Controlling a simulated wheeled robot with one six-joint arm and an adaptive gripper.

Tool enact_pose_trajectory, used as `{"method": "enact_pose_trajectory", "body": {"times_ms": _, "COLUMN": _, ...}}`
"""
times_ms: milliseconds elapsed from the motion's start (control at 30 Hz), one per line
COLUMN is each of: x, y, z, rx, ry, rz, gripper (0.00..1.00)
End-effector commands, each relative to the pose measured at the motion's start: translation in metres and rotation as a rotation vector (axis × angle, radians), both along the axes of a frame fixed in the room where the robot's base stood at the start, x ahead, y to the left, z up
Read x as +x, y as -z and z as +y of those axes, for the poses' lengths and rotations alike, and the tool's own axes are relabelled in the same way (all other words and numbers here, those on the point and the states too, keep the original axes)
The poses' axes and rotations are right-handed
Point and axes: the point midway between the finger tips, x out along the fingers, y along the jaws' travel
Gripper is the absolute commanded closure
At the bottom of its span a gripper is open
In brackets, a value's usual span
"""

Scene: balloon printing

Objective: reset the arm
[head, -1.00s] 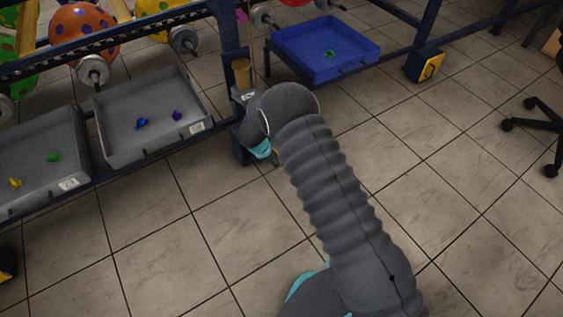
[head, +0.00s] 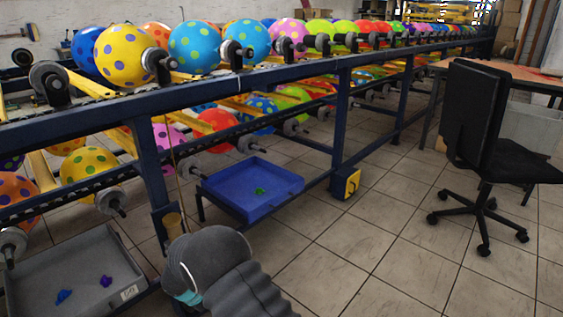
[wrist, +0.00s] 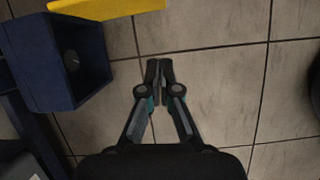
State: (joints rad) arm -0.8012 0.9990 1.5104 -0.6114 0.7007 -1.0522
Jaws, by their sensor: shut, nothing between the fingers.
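My gripper (wrist: 159,68) shows in the wrist view, pointing down over the tiled floor. Its two fingers are together and nothing is between them. In the head view my grey, ribbed arm rises from the bottom edge, and the gripper itself is hidden behind it. The arm is beside the dark blue frame of the balloon line, below the blue tray (head: 247,190).
A balloon rack (head: 250,75) runs along the left to the back. A black office chair (head: 480,150) stands right. The tiled floor (head: 370,240) between is clear.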

Motion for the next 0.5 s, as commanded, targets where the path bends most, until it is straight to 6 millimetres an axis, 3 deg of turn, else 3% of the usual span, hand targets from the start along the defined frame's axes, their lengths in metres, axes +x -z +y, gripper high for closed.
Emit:
{"method": "enact_pose_trajectory", "body": {"times_ms": 233, "x": -0.046, "y": 0.015, "z": -0.036, "rx": 0.002, "ry": 0.343, "rz": 0.028, "gripper": 1.00}}
{"method": "enact_pose_trajectory", "body": {"times_ms": 500, "x": -0.075, "y": -0.041, "z": -0.077, "rx": 0.047, "ry": 0.702, "rz": 0.009, "gripper": 1.00}}
